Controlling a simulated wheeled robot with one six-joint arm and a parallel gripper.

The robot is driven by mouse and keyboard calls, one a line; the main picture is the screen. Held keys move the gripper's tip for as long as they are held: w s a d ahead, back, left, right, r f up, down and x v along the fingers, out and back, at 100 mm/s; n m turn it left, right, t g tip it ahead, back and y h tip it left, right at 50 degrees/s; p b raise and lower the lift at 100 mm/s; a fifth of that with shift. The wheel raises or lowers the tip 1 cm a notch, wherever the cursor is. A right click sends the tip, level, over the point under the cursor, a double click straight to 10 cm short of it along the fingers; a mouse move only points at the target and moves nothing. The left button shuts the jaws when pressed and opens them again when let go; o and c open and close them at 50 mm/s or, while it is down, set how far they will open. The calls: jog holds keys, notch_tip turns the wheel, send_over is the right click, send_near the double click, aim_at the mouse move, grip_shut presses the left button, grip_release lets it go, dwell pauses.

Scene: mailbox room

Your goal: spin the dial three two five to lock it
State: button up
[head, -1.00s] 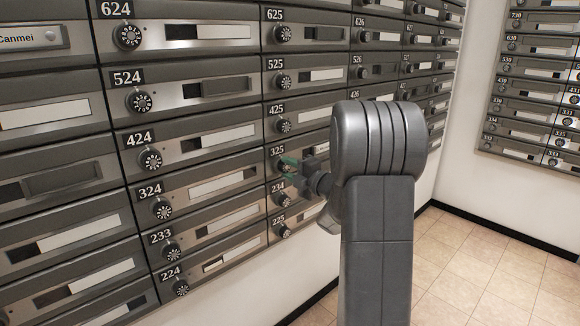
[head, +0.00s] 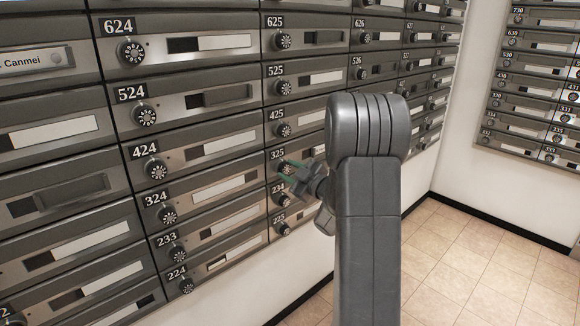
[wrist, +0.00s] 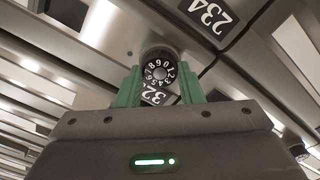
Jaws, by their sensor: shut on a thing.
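The black dial with white digits of mailbox 325 is in the wrist view (wrist: 160,72), between the green fingers of my gripper (wrist: 158,85). The fingers are shut on the dial from both sides. A partly covered label beginning "32" (wrist: 154,96) shows just below the dial there. In the head view my gripper (head: 287,169) is at the door of mailbox 325 (head: 222,187), by its number plate (head: 277,155). My arm hides part of that door.
Similar mailboxes with dials surround it: 425 (head: 277,131) above, 234 (head: 281,200) and 225 (head: 283,228) below, 324 (head: 166,214) to the left. Another mailbox bank (head: 530,80) is on the right wall. Tiled floor (head: 460,260) is open at the right.

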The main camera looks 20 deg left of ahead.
jog(key=m+p, duration=0.2)
jog(key=m, duration=0.1)
jog(key=shift+r+m, duration=0.1)
jog(key=shift+m, duration=0.3)
jog(key=shift+m+p, duration=0.85)
jog(key=shift+m, duration=0.65)
jog(key=o, duration=1)
jog(key=shift+w, duration=0.1)
jog(key=v, duration=1.4)
jog(key=shift+p, duration=0.45)
